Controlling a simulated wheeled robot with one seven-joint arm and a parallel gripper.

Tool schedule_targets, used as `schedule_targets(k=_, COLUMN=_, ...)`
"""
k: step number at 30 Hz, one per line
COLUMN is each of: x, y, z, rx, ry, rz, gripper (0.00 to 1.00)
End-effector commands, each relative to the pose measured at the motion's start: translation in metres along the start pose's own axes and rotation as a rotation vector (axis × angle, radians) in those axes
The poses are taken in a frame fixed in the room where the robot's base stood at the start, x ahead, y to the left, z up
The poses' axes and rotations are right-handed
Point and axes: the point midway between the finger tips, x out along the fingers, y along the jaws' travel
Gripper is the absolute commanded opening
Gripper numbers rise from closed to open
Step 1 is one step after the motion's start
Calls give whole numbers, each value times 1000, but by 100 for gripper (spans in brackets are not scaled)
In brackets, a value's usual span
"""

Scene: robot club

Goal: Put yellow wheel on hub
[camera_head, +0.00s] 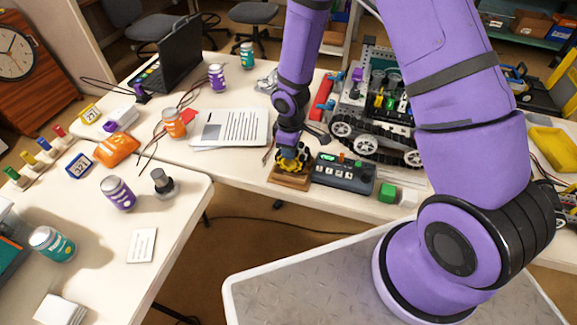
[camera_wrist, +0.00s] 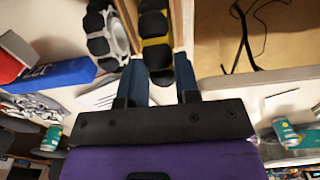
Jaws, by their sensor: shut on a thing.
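The yellow wheel (camera_head: 291,163), with chunky black tread, is at the wooden stand (camera_head: 289,182) on the far table. My gripper (camera_head: 289,150) is over the stand, pointing down and shut on the wheel. In the wrist view the yellow wheel (camera_wrist: 156,54) is between my two blue fingers (camera_wrist: 160,80), with wooden rails on either side. Whether it still touches the stand cannot be told. A dark grey upright post on a round base (camera_head: 163,183), which looks like the hub, stands empty on the near left table.
A control box (camera_head: 343,174) and a tracked robot (camera_head: 375,115) stand right of the stand. A purple can (camera_head: 118,193), orange pouch (camera_head: 117,148) and white card (camera_head: 142,245) surround the post.

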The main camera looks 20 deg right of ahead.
Motion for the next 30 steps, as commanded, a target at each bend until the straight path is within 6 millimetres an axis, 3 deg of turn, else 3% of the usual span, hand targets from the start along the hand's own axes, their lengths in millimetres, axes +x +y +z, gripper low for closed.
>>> schedule_targets(k=18, x=-21, y=0, z=0, rx=0, ry=1, rz=0, gripper=7)
schedule_targets(k=29, x=-23, y=0, z=0, rx=0, ry=1, rz=0, gripper=7)
schedule_targets(k=30, x=-23, y=0, z=0, rx=0, ry=1, rz=0, gripper=20)
